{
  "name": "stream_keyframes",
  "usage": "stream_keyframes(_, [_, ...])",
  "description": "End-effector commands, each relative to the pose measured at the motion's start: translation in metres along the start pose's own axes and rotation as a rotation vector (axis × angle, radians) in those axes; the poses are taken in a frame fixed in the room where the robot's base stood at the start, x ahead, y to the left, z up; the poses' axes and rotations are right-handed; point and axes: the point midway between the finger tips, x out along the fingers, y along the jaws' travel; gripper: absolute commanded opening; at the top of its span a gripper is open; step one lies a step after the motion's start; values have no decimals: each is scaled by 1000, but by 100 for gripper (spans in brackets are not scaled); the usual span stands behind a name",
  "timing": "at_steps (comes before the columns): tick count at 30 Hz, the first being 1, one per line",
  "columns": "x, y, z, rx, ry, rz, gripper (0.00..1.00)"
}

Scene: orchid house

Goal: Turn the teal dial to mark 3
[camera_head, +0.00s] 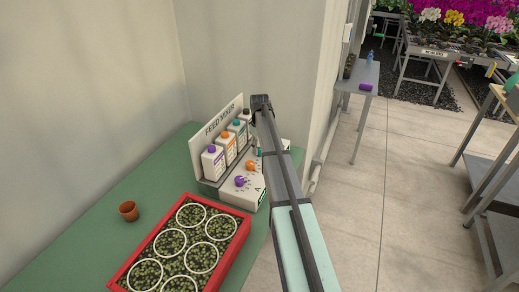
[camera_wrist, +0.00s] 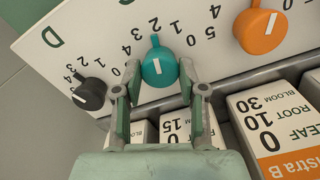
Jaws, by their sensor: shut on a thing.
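The teal dial (camera_wrist: 158,68) is on the white panel of the feed mixer (camera_head: 250,187). My gripper (camera_wrist: 158,82) is shut on it, with one finger on each side of the knob in the wrist view. The dial's nub points up in that view, toward a digit that looks like 2. The digit that looks like 3 is to the left of the nub. In the head view my arm hides the gripper and most or all of the teal dial.
An orange dial (camera_wrist: 260,30) and a black dial (camera_wrist: 90,94) flank the teal one. A purple dial (camera_head: 240,181) is nearer the front. Bottles (camera_head: 213,162) stand behind the panel. A red tray (camera_head: 143,264) and a terracotta pot (camera_head: 128,211) are on the green table (camera_head: 88,237).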

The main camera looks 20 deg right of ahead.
Motion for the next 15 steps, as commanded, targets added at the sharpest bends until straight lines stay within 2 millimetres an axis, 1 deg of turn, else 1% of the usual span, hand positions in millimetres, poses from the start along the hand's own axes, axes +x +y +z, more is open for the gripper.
stream_keyframes(6, [2, 0, 1, -196, -2, -1, 6])
stream_keyframes(15, [1, 0, 1, -397, -1, -1, 6])
